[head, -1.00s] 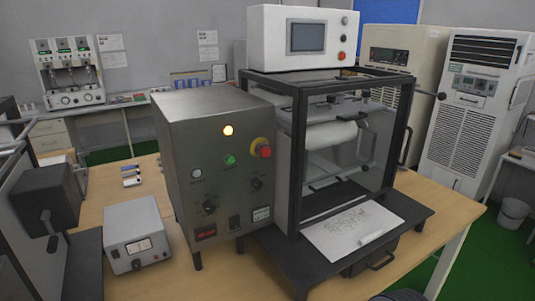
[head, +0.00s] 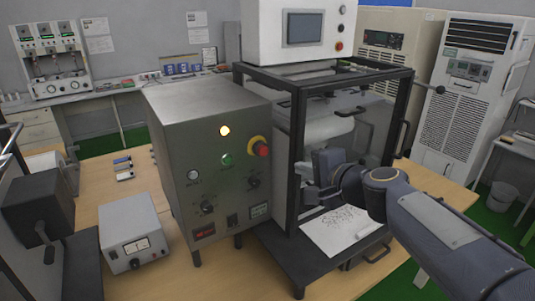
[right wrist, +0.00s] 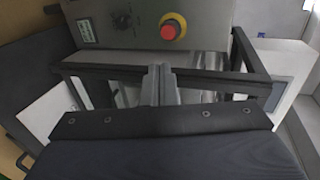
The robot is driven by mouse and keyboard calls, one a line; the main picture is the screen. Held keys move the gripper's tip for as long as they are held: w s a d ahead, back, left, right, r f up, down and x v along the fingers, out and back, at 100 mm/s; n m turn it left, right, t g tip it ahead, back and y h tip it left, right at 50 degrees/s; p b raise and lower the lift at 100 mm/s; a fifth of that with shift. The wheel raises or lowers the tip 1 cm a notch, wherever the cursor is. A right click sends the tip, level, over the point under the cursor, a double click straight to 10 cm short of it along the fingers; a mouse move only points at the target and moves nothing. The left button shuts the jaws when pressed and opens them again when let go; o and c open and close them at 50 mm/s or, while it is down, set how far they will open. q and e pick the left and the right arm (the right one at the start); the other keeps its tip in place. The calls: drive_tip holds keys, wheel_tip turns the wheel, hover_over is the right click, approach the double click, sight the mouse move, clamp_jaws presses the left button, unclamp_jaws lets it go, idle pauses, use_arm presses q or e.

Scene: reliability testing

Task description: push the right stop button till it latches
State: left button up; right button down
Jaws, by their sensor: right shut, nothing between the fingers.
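A red mushroom stop button (head: 263,149) with a yellow collar sits on the front of the grey control box (head: 205,175), near its upper right. It also shows at the top of the right wrist view (right wrist: 173,27). A smaller red button (head: 339,46) is on the white panel box above the frame. My right gripper (head: 307,195) is shut and empty, in front of the black-framed machine, right of and lower than the mushroom button. In the right wrist view its closed fingers (right wrist: 159,72) point toward the control box, apart from the button. My left gripper is out of view.
The black frame (head: 298,150) of the machine stands close beside my right gripper. A paper sheet (head: 340,232) lies on the black base below it. A lit yellow lamp (head: 224,131), a green button (head: 226,160) and knobs share the control panel. A small meter box (head: 133,237) stands left.

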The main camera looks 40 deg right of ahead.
drive_tip(key=b, duration=0.2)
approach(264, 153)
wheel_tip(264, 153, down, 2)
drive_tip(key=w, duration=0.4)
drive_tip(key=shift+w+d+p, duration=0.35)
drive_tip(key=shift+w+d, duration=0.15)
drive_tip(key=shift+w, duration=0.6)
